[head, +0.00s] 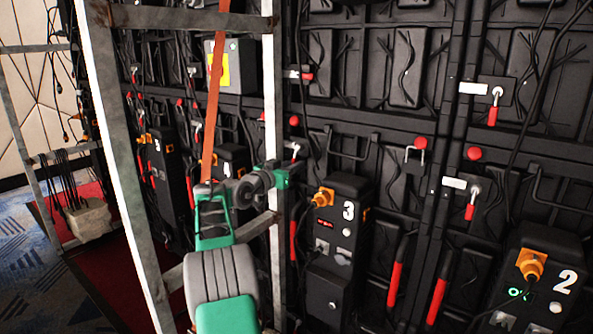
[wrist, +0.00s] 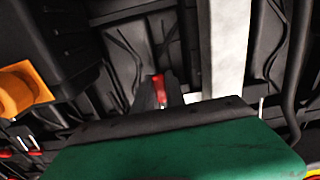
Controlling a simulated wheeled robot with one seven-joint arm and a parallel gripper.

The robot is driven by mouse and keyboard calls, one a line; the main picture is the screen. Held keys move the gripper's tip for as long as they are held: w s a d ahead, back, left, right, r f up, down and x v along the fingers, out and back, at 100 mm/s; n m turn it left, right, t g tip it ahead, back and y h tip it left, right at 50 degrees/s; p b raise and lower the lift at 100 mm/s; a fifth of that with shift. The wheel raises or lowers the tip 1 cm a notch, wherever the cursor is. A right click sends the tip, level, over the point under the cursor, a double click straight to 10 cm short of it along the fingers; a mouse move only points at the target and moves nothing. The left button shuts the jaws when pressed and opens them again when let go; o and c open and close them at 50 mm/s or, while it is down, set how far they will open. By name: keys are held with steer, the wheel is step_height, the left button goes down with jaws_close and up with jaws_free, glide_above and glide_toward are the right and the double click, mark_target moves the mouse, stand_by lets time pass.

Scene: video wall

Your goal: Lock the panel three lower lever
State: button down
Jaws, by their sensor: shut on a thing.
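Panel three's unit, a black box marked 3 (head: 345,225), hangs on the wall right of the centre in the head view. My gripper (head: 291,165) reaches behind a pale scaffold post to the wall just left of that box. In the wrist view my gripper's dark fingers (wrist: 157,95) are closed around a small red lever handle (wrist: 158,86). Most of the handle is hidden by the fingers, and the lever's metal pivot is hard to make out. In the head view a metal latch piece (head: 293,149) shows just above the gripper.
A scaffold post (head: 272,120) stands close beside my gripper; it also shows in the wrist view (wrist: 226,50). An orange strap (head: 215,90) hangs above my arm. Other red-handled levers (head: 492,113) and a box marked 2 (head: 540,275) are to the right.

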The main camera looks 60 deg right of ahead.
steer(key=shift+w, duration=0.1)
stand_by(0.4)
steer(key=c, duration=1.4)
jaws_free()
steer(key=a, duration=0.5)
steer(key=w+a+p, duration=0.1)
steer(key=a, duration=0.1)
steer(key=shift+w+a, duration=0.1)
steer(key=shift+a, duration=0.2)
